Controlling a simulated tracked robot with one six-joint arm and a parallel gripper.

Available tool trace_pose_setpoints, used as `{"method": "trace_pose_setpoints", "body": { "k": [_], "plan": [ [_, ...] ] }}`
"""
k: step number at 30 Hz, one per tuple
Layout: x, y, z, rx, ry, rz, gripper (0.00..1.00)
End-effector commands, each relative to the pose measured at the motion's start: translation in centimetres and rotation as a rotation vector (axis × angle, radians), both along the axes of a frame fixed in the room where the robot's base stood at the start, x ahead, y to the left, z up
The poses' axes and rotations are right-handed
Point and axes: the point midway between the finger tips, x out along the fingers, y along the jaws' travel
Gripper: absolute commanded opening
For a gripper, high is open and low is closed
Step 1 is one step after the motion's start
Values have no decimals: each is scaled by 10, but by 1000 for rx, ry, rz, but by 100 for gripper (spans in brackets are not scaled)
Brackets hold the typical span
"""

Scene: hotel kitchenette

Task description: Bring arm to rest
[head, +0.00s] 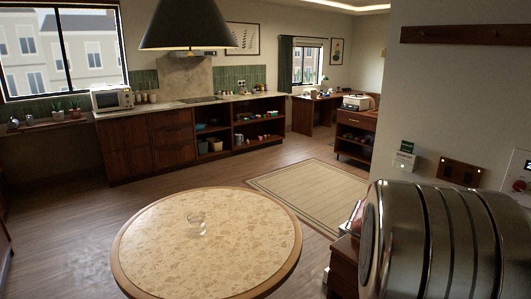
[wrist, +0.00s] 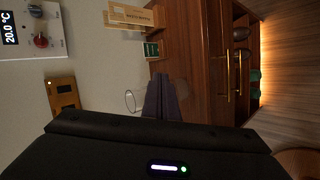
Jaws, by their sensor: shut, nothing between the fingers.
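My gripper (wrist: 163,84) shows in the wrist view as dark narrow fingers close together, rising from a black body with a small lit strip. The fingers are shut with nothing between them. Behind them are a pale wall and a brown wooden cabinet (wrist: 194,64), seen turned sideways. I cannot make out the gripper in the head view.
A round speckled table (head: 150,240) with a wooden rim holds a clear glass (head: 196,224). A beige rug (head: 310,190) lies beyond it. The counter (head: 150,108) runs along the far wall. Open wooden floor (head: 75,220) lies left of the table.

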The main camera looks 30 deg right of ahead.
Motion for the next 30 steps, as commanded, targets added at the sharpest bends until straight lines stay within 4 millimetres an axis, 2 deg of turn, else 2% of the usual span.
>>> {"method": "trace_pose_setpoints", "body": {
  "k": [1, 8, 16, 24, 30],
  "plan": [
    [2, 18, 0, 28, -21, -4, 0],
    [8, 105, -7, 189, -113, -18, 0],
    [18, 216, -11, 388, -233, 11, 0],
    [23, 321, -9, 576, -349, 79, 0],
    [21, 392, -2, 701, -429, 147, 0]
  ]
}}
